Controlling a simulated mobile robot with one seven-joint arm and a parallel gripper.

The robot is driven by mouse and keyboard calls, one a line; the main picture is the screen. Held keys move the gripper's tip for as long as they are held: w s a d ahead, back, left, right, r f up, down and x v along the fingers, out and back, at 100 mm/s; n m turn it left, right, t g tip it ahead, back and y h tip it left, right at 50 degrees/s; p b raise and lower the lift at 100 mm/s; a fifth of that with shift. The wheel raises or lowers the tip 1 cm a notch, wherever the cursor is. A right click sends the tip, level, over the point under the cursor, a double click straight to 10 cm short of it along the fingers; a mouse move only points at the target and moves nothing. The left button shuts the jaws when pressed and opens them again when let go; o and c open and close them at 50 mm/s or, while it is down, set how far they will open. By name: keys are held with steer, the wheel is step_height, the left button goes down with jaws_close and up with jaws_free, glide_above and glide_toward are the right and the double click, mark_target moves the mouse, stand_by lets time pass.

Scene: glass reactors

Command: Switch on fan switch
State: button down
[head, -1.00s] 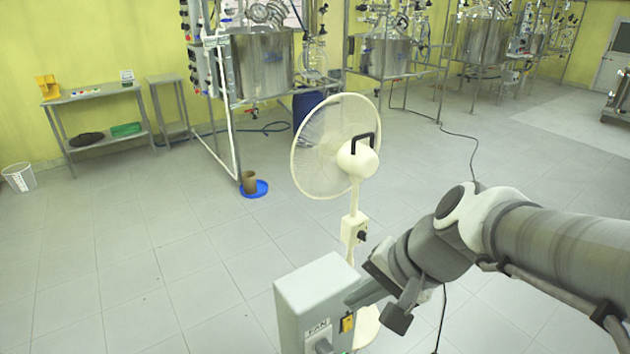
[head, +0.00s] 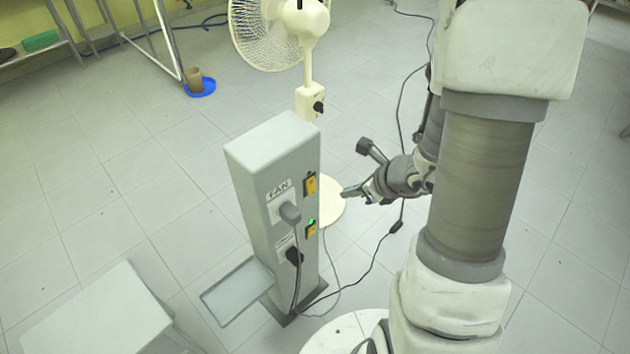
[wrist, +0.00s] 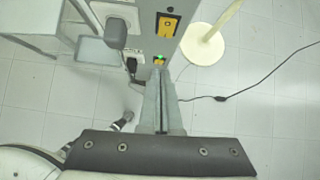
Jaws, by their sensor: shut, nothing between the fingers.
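The grey power pillar (head: 262,170) stands upright with a "FAN" label (head: 278,187) and a plug below it. The upper yellow switch (head: 310,186), level with that label, shows no light; it also shows in the wrist view (wrist: 167,25). A lower yellow switch (head: 311,229) glows green and is partly visible past my fingers in the wrist view (wrist: 159,61). My gripper (head: 346,193) is shut and empty, to the right of the pillar and apart from it in the head view. In the wrist view the fingertips (wrist: 160,73) overlap the picture just below the green light; I cannot tell the exact gap.
A white standing fan (head: 310,100) is behind the pillar, its round base (head: 332,203) beside it. Black cables (head: 380,240) run over the floor. A grey-white stool or table (head: 97,320) stands front left.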

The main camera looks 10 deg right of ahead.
mark_target(311, 186)
steer(key=shift+d+f+m, duration=0.3)
steer(key=shift+d+f, duration=0.1)
steer(key=shift+f, duration=0.2)
steer(key=w+b+x, duration=0.1)
steer(key=x, duration=0.5)
steer(key=w+a+r+b+x, duration=0.1)
steer(key=b+x, duration=0.1)
steer(key=x, duration=0.4)
steer(key=shift+w, duration=0.15)
